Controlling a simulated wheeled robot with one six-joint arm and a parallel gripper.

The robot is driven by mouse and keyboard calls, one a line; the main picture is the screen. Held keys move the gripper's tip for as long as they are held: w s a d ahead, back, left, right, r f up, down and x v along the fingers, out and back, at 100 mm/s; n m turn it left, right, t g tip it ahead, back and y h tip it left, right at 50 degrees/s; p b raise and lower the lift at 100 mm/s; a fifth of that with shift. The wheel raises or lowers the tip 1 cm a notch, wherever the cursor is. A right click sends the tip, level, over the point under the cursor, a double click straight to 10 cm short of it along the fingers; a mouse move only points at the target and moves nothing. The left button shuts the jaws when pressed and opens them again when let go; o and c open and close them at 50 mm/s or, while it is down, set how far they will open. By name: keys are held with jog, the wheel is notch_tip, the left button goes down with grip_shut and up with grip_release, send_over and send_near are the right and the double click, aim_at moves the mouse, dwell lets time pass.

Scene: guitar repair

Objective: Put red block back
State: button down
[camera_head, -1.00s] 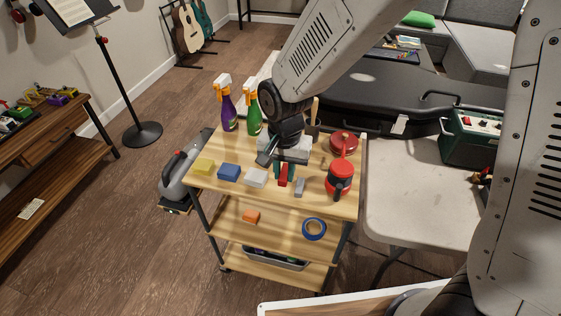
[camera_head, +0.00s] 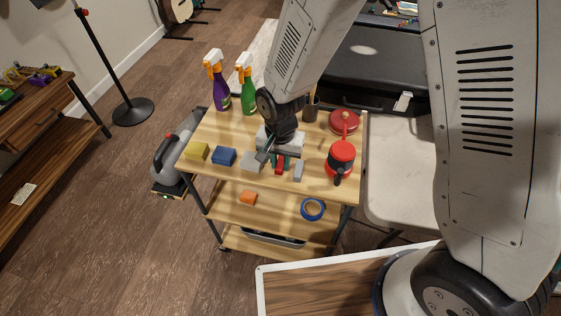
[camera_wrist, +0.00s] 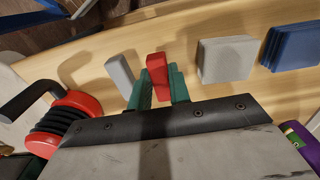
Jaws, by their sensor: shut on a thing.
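The red block (camera_head: 279,166) is on the top shelf of the wooden cart (camera_head: 223,128), between a white-grey block (camera_head: 251,162) and a narrow grey block (camera_head: 299,170). My gripper (camera_head: 280,162) is above the cart top, with its teal fingers around the red block. In the wrist view my gripper (camera_wrist: 158,88) is shut on the red block (camera_wrist: 157,70), which stands between the two fingers. The narrow grey block (camera_wrist: 120,76) and the white-grey block (camera_wrist: 226,59) stand apart on either side. I cannot tell whether the red block touches the wood.
A blue block (camera_head: 223,157) and a yellow block (camera_head: 197,151) continue the row. A red and black pot-like item (camera_head: 340,158) stands at the right. Spray bottles (camera_head: 218,85) stand at the back left.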

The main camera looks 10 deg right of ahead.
aim_at(280, 164)
jog(key=shift+f, duration=0.3)
jog(key=shift+f, duration=0.2)
jog(key=c, duration=1.3)
grip_release()
jog(key=shift+r, duration=0.2)
notch_tip(280, 164, up, 11)
jog(key=s+d+r+n, duration=0.2)
jog(key=s+d+r, duration=0.3)
jog(key=d+r, duration=0.75)
jog(key=s+d+r+n, duration=0.1)
jog(key=s+d+r, duration=0.2)
jog(key=s, duration=0.4)
jog(key=s+d+r+n+t, duration=0.1)
jog(key=s+d+r, duration=0.3)
jog(key=s, duration=0.3)
jog(key=shift+s+d, duration=0.15)
jog(key=shift+d, duration=0.6)
